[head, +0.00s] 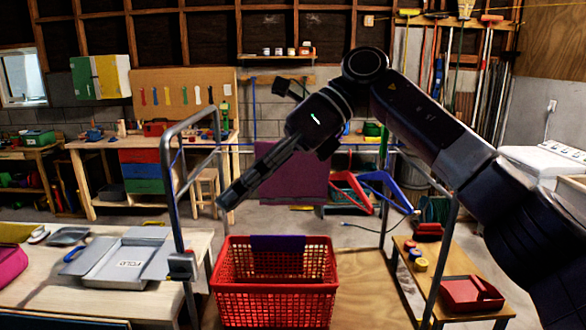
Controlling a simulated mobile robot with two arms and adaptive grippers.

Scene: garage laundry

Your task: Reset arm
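My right arm comes in from the right and bends at an elbow near the top middle. Its gripper (229,196) points down and left, in the air above and behind the red basket (275,304). I see the gripper edge-on as one dark bar, so I cannot tell whether its fingers are apart. Nothing shows hanging from it. The red basket stands upright on a wooden platform, with a dark purple piece (278,242) at its back rim. My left gripper is not in view.
A metal frame post (178,215) rises left of the basket. A table with a grey folding board (125,260) stands at left. A low wooden shelf with a red tray (472,293) is at right, and white machines (545,162) stand beyond. A workbench is at the back.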

